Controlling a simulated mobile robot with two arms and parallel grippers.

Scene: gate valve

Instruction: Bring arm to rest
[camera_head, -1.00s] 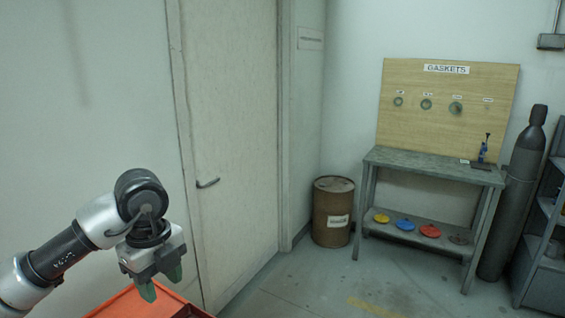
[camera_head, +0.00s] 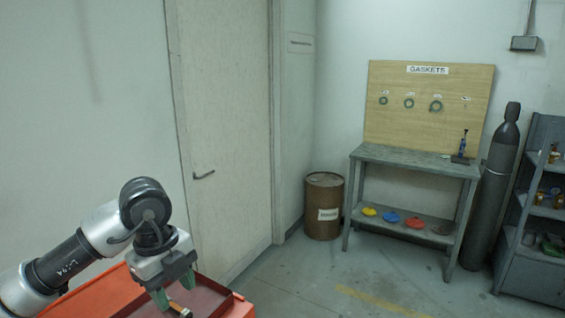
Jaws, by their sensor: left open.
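My left arm comes in from the lower left, and its left gripper (camera_head: 176,291) points down with its green fingers spread apart. It is over the dark inside of an orange-red tray (camera_head: 95,292) at the bottom of the view. A small brass-and-pale object (camera_head: 180,309) lies in the tray just below the fingers. It is cut close to the picture's bottom edge, and I cannot tell what it is. Nothing shows between the fingers. My right gripper does not show.
A pale door (camera_head: 228,120) stands behind the arm. A rusty drum (camera_head: 324,205), a grey workbench (camera_head: 415,160) under a gasket board (camera_head: 425,110), a dark gas cylinder (camera_head: 490,200) and grey shelving (camera_head: 540,265) line the back right. The floor between is clear.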

